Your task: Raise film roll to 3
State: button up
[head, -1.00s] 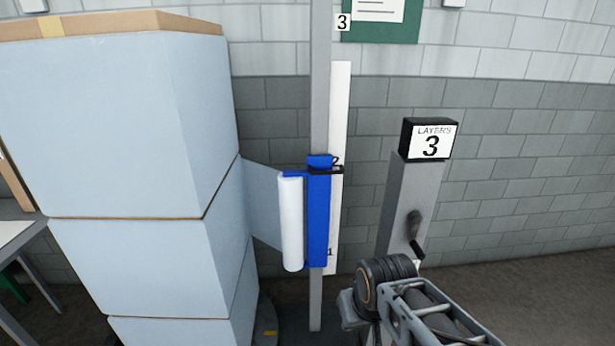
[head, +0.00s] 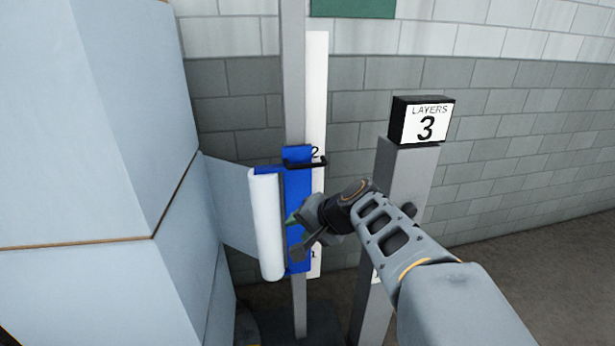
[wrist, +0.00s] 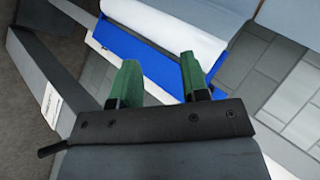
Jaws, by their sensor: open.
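The white film roll (head: 267,225) stands upright on a blue carriage (head: 298,183) on a grey mast (head: 292,75). A black handle (head: 304,162) sticks out near the carriage top, beside the mark 2 on the white scale strip (head: 317,90). Film stretches from the roll to the wrapped stack. My gripper (head: 297,226) is in front of the carriage's lower half, below the handle. In the wrist view my gripper (wrist: 160,82) shows two green fingers apart with nothing between them. The roll (wrist: 165,22) and carriage (wrist: 140,55) lie beyond the fingertips; contact cannot be told.
A tall stack of wrapped boxes (head: 90,120) fills the left. A grey post (head: 405,185) with a sign (head: 426,125) reading LAYERS 3 stands right of the mast, partly behind my arm. A brick wall (head: 520,150) closes the back. Floor is clear at right.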

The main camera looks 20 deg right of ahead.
aim_at(308, 166)
jog(key=w+d+r+m+t+h+b, duration=0.1)
jog(key=w+d+r+m+t, duration=0.25)
jog(key=d, duration=0.25)
jog(key=w+d+r+m+t+h+b, duration=0.1)
jog(key=w+d+r+m+t+b, duration=0.1)
jog(key=w+d+r+m+t, duration=0.3)
jog(key=shift+n+g, duration=0.45)
jog(key=shift+g, duration=0.5)
jog(key=w+f, duration=0.1)
jog(key=w, duration=0.2)
jog(key=w+a+f+p, duration=0.1)
jog(key=w+f, duration=0.1)
jog(key=w, duration=0.1)
jog(key=w+f, duration=0.1)
jog(key=w, duration=0.2)
jog(key=shift+w+a+f, duration=0.3)
jog(key=shift+f, duration=0.05)
jog(key=shift+w+a+f, duration=0.1)
jog(key=shift+w, duration=0.4)
grip_shut()
